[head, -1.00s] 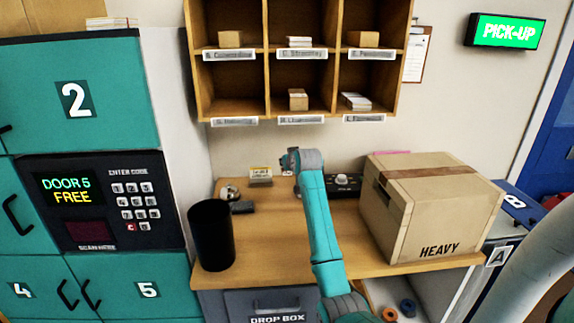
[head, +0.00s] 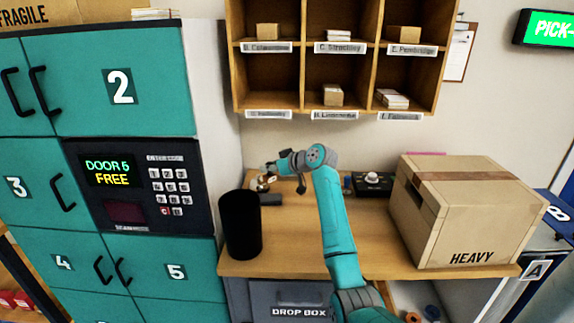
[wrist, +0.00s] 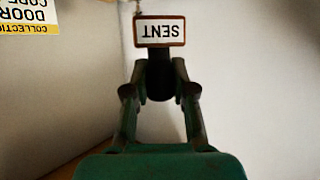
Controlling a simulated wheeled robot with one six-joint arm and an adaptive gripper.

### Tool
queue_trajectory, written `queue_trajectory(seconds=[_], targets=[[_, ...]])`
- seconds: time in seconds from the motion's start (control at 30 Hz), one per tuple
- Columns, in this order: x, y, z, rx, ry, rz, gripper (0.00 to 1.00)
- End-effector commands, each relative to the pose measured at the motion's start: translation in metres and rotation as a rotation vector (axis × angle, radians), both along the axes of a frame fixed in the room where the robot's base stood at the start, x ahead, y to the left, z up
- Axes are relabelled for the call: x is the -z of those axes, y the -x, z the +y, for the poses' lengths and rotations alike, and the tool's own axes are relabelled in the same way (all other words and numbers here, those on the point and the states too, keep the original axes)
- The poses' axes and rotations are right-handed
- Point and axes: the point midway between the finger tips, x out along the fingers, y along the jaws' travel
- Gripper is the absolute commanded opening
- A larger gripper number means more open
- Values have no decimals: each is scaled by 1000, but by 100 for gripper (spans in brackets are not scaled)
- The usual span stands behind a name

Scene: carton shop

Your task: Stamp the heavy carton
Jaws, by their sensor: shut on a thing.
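The heavy carton (head: 473,222) is a closed brown box with a darker tape strip, marked HEAVY, at the right end of the wooden counter. My gripper (wrist: 160,76) is shut on a dark-handled stamp (wrist: 159,31) with a red-framed white plate reading SENT, upside down in the wrist view. In the head view my gripper (head: 272,167) is small, above the back left of the counter, well left of the carton and apart from it. The stamp cannot be made out clearly there.
A black bin (head: 240,225) stands at the counter's front left, with a dark pad (head: 270,199) behind it. A dark device with a knob (head: 372,182) sits left of the carton. Pigeonholes (head: 335,75) hang above. Teal lockers (head: 120,90) stand at left.

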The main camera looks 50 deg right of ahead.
Motion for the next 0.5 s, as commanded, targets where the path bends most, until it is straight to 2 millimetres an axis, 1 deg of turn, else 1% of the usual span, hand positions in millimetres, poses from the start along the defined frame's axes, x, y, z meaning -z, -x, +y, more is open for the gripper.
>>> queue_trajectory(seconds=[0.1, 0.27, 0.5], targets=[[1, -2, 7, -31, 0, 0, 3], [6, -2, 7, -33, -1, 1, 3], [25, -2, 7, -31, -2, 2, 3]])
